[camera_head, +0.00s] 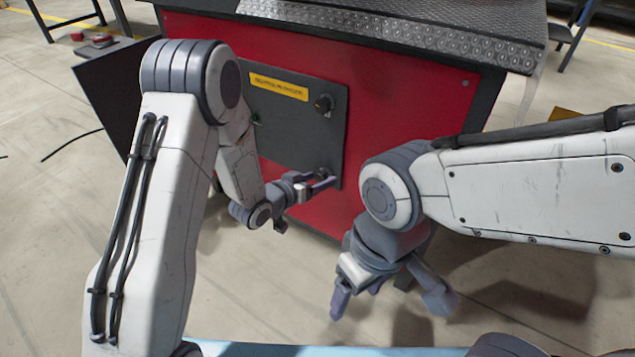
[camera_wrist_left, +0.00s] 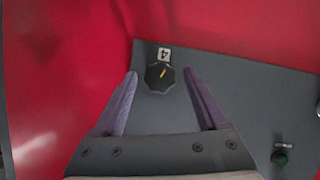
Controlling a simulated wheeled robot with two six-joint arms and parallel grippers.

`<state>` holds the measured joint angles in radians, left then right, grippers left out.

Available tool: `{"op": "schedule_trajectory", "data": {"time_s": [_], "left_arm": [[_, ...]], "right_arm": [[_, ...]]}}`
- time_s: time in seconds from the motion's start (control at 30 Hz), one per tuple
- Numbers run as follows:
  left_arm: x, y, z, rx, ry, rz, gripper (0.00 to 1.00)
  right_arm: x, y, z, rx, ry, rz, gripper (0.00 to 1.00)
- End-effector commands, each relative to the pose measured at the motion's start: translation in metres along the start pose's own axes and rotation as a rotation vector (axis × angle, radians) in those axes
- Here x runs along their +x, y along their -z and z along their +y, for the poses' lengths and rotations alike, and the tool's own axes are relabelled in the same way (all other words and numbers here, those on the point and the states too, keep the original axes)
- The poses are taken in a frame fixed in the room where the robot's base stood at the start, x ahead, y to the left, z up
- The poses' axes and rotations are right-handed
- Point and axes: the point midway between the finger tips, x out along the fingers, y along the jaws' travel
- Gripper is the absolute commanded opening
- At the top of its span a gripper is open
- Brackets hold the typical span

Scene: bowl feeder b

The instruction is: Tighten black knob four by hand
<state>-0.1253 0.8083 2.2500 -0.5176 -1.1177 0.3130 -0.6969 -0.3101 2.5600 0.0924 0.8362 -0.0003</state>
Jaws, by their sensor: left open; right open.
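Black knob four (camera_wrist_left: 159,77) is dark and faceted with a yellow pointer line. In the left wrist view it lies just beyond and between my open fingers, under a white label with a 4 (camera_wrist_left: 164,54). In the head view the knob (camera_head: 322,173) shows at the lower right corner of the dark grey panel (camera_head: 290,125). My left gripper (camera_head: 325,183) is open at that corner; its fingers also show in the left wrist view (camera_wrist_left: 162,85). I cannot tell whether they touch the knob. My right gripper (camera_head: 388,306) is open and empty, low in front of the red cabinet.
The panel is on a red cabinet (camera_head: 400,110) with a yellow label plate (camera_head: 279,87). Another black knob (camera_head: 324,102) is at the panel's upper right. Bare floor (camera_head: 60,220) lies at left.

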Motion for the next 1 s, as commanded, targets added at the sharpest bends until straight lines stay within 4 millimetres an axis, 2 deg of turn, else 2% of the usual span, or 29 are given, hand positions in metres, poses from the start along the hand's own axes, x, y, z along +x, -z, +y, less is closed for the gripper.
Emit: {"op": "schedule_trajectory", "data": {"time_s": [0.2, 0.27, 0.3, 0.4, 0.77, 1.0], "left_arm": [[0.0001, 0.0003, 0.0001, 0.000, 0.000, 0.000, 0.75], [0.0001, 0.0003, 0.0001, 0.000, 0.000, 0.000, 0.52], [0.0000, 0.0003, 0.0000, 0.000, 0.000, 0.000, 0.37], [-0.0001, 0.0003, 0.0000, 0.000, 0.000, 0.000, 0.00], [-0.0001, 0.0001, 0.0011, 0.043, 0.016, 0.000, 0.00], [0.0002, -0.0005, 0.0025, 0.178, 0.072, 0.000, 0.00]], "right_arm": [[-0.0003, 0.0000, 0.0000, 0.000, 0.000, 0.000, 0.75], [-0.0003, 0.0000, 0.0000, 0.000, 0.000, 0.000, 0.75], [-0.0002, 0.0000, 0.0000, 0.000, 0.000, 0.000, 0.75], [-0.0002, 0.0000, 0.0000, 0.000, 0.000, 0.000, 0.75], [0.0002, 0.0000, 0.0000, 0.000, 0.000, 0.000, 0.75], [0.0018, -0.0001, 0.0001, 0.000, 0.000, 0.000, 0.75]]}}
